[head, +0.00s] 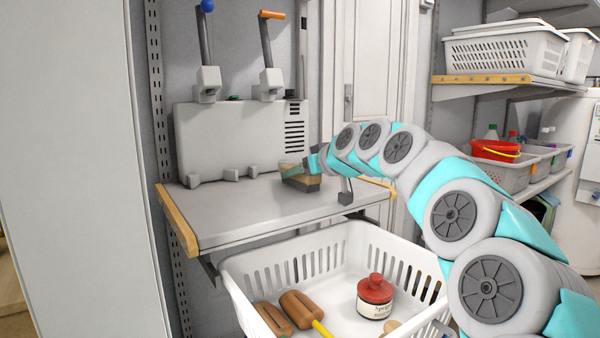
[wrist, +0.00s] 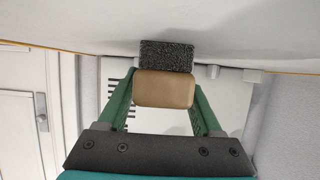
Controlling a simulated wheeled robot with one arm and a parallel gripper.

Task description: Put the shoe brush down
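The shoe brush (head: 302,181) has a tan wooden back and dark bristles. It is over the grey shelf top (head: 235,215), near the machine's right front corner. In the wrist view the brush (wrist: 165,88) sits between the green fingers of my gripper (wrist: 165,95), which touch its wooden back on both sides. The bristles face the shelf surface (wrist: 90,28). They look at or very close to the shelf, but I cannot tell if they touch. In the head view my gripper (head: 298,170) partly hides the brush.
A grey machine with two levers (head: 230,135) stands at the back of the shelf. A white basket (head: 240,290) below holds brown shoe trees (head: 300,308) and a red-lidded jar (head: 375,295). The shelf front and left are bare. More baskets (head: 505,50) are at right.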

